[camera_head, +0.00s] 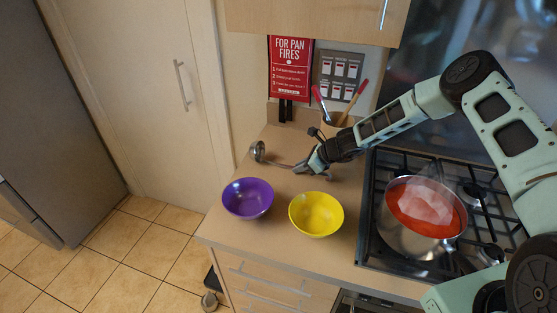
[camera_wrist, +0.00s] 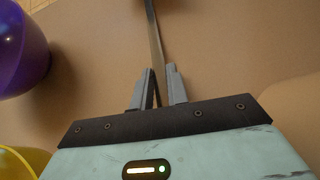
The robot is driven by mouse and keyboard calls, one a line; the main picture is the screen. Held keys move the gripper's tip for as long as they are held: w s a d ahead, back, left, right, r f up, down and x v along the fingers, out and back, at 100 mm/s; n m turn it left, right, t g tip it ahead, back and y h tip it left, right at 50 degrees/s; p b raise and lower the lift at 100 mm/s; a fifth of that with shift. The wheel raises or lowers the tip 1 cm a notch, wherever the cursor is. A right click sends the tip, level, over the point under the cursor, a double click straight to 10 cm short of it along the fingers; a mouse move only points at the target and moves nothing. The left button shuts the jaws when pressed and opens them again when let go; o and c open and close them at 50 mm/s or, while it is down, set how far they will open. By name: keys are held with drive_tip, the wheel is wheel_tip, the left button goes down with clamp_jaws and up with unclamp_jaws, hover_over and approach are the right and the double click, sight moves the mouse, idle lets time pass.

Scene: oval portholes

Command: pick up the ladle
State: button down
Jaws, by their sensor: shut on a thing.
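The ladle (camera_head: 258,153) is metal, with a round bowl at its left end and a thin handle running right to my gripper (camera_head: 304,168). My gripper is over the counter, behind the two bowls, and is shut on the ladle's handle. In the wrist view the handle (camera_wrist: 154,35) runs up from between the fingertips (camera_wrist: 158,85) of my gripper. The ladle's bowl is almost wholly out of the wrist view, at its top edge. I cannot tell whether the ladle touches the counter.
A purple bowl (camera_head: 248,199) and a yellow bowl (camera_head: 316,214) stand on the counter (camera_head: 270,235) in front of my gripper. A pot (camera_head: 424,222) with red contents stands on the stove (camera_head: 370,240) at right. A utensil holder (camera_head: 338,119) is behind my wrist. A cabinet hangs above.

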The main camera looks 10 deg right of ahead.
drive_tip(key=shift+r, duration=0.15)
wheel_tip(320, 180, up, 10)
drive_tip(key=b, duration=0.3)
idle(0.8)
